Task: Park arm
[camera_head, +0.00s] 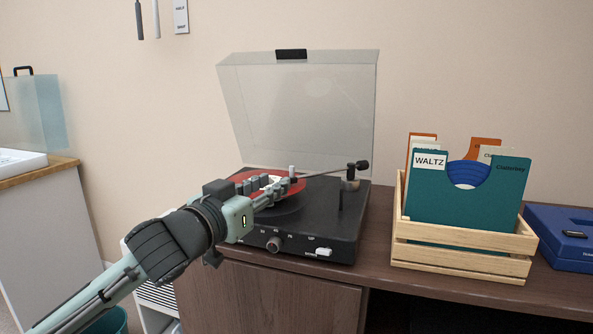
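A black record player (318,236) stands on the brown cabinet with its clear lid (300,105) raised. A red record (293,187) with a pale label lies on the platter, partly hidden by my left gripper. The tonearm (325,172) reaches left from its pivot (349,185) at the right rear, and its head end is over the record. A small white upright piece (292,171) shows at that end. My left gripper (284,186) is over the record, its fingertips close to the head end. Whether they touch it or are closed is unclear. My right gripper is not in view.
A wooden crate (460,261) of record sleeves, one marked WALTZ (430,161), stands right of the player. A blue case (562,236) is at the far right. A white cabinet with a wooden top (40,170) is at left. The raised lid stands behind the platter.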

